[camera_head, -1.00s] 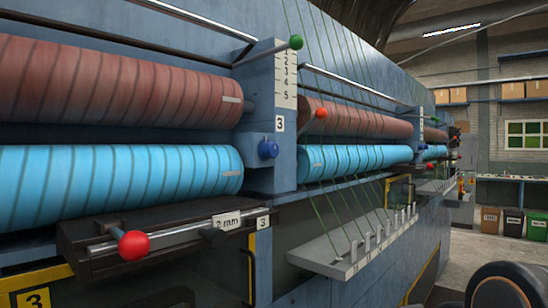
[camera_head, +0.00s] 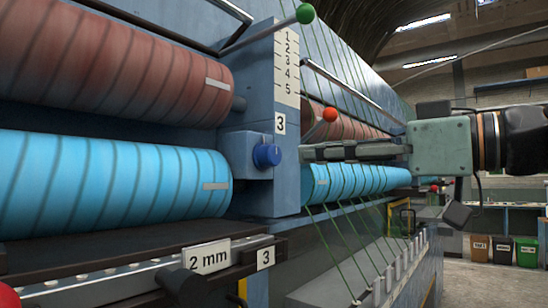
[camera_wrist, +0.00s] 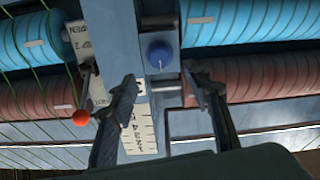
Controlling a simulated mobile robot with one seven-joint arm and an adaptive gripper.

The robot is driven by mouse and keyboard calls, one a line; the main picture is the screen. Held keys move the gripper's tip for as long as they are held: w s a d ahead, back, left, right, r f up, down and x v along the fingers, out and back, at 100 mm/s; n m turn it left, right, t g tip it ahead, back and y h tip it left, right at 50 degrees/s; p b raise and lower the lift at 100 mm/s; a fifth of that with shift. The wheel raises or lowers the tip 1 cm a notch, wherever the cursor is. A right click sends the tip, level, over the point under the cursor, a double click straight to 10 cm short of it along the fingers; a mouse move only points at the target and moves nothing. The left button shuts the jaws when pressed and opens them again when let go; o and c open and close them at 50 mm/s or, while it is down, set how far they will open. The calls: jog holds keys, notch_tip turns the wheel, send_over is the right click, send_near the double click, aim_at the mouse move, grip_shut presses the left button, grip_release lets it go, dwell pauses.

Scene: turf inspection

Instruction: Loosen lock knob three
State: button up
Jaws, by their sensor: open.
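The lock knob (camera_head: 267,155) is a round blue knob on a grey-blue block of the machine's upright, just below a white plate marked 3 (camera_head: 280,122). In the wrist view the blue knob (camera_wrist: 160,55) shows between and a little beyond my fingertips, with a pale pointer line on its face. My gripper (camera_head: 304,153) reaches in from the right at about knob height, its fingertips right of the knob and apart from it. In the wrist view my gripper (camera_wrist: 161,80) is open and empty, one finger each side of the knob.
A red-ball lever (camera_head: 330,115) and a green-ball lever (camera_head: 305,14) stick out near the upright. Brown rollers (camera_head: 130,65) and blue rollers (camera_head: 110,185) flank it. Green yarns (camera_head: 345,240) run down on the right. A rail marked 2 mm (camera_head: 209,257) juts out below.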

aim_at(276, 156)
jog(key=p+x, duration=0.1)
jog(key=x, duration=0.8)
jog(key=shift+w+a+f+p, duration=0.1)
jog(key=shift+w+p, duration=0.05)
jog(key=shift+p, duration=0.2)
jog(key=shift+c, duration=0.4)
jog(key=c, duration=1.1)
